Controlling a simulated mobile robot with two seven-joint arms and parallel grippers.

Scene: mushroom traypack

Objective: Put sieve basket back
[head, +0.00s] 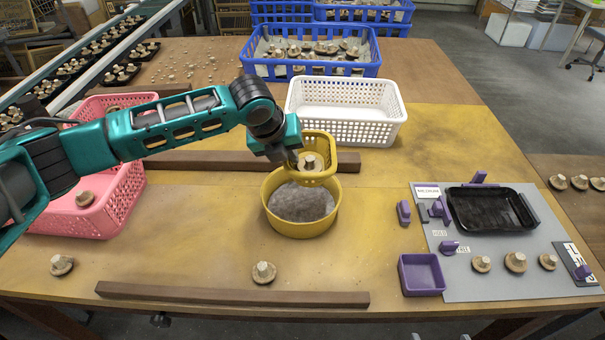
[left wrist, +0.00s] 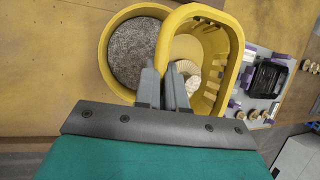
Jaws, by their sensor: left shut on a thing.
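My left gripper (head: 291,161) is shut on the near-left rim of the yellow sieve basket (head: 347,162). The basket also shows in the left wrist view (left wrist: 237,55), with the finger pads (left wrist: 165,88) at its rim. A mushroom (head: 309,163) lies in the basket. Below it stands a round yellow bowl (head: 303,229) with grey, grainy contents (head: 302,203). The basket overlaps the bowl's back right part in the head view; I cannot tell whether they touch. The bowl also shows in the left wrist view (left wrist: 110,70). My right gripper is not in view.
A white basket (head: 346,126) stands behind, a pink basket (head: 101,226) at left, blue crates (head: 310,70) at the back. Brown bars (head: 230,296) lie in front and behind. At right are a grey board (head: 520,262), black tray (head: 490,209) and purple box (head: 422,274).

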